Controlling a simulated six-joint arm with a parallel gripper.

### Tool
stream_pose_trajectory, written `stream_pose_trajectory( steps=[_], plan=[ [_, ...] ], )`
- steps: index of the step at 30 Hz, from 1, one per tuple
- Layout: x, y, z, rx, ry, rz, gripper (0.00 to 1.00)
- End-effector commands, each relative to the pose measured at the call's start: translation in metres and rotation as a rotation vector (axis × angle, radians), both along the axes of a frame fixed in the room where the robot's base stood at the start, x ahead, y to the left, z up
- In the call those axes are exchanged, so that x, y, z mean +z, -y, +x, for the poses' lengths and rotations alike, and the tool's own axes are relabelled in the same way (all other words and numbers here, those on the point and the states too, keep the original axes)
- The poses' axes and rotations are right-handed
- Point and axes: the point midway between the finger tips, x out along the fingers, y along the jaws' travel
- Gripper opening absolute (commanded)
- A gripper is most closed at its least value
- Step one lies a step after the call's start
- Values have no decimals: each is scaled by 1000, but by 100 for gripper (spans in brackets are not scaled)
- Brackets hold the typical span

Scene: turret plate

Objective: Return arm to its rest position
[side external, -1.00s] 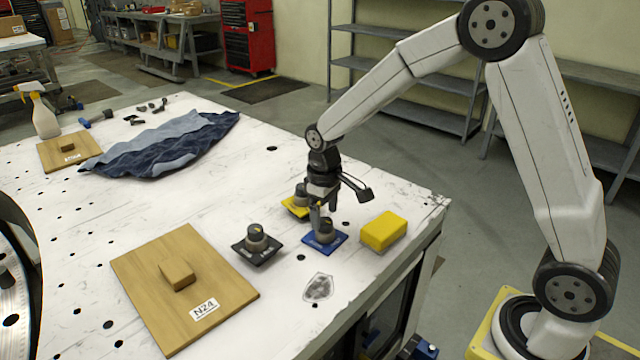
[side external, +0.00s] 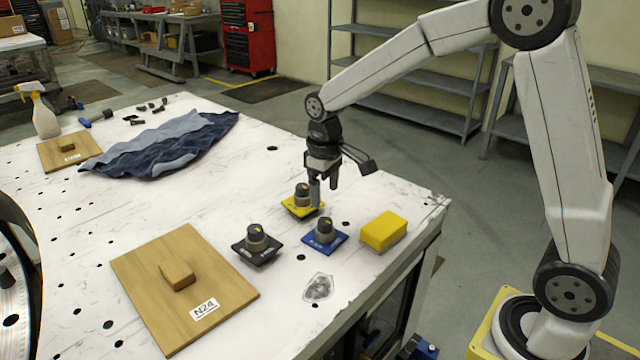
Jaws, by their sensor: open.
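My gripper (side external: 323,190) is open and empty, pointing down above the right part of the white table (side external: 215,200). In the picture its fingers overlap the area beside the knob on the yellow plate (side external: 302,206). The knob on the blue plate (side external: 324,237) stands in front of it, fully visible and apart from the fingers. A third knob on a black plate (side external: 257,246) stands to the left. Whether the fingers touch the yellow-plate knob cannot be told.
A yellow block (side external: 384,231) lies near the table's right edge. A wooden board marked N24 (side external: 185,285) lies at front left. A blue cloth (side external: 160,147), a smaller board (side external: 70,152) and a spray bottle (side external: 43,115) are farther back. The table's middle left is clear.

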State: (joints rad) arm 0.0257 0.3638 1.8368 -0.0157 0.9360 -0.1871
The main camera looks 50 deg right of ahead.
Motion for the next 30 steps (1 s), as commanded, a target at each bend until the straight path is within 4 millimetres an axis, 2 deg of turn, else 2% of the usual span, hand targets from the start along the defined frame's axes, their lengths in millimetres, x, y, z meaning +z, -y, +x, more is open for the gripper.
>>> stream_pose_trajectory(
  steps=[8,24,30],
  plan=[
    [-9,-3,-23,-26,34,3,84],
    [-47,-12,-126,-139,189,25,84],
    [-55,-13,-149,-163,222,32,84]
  ],
)
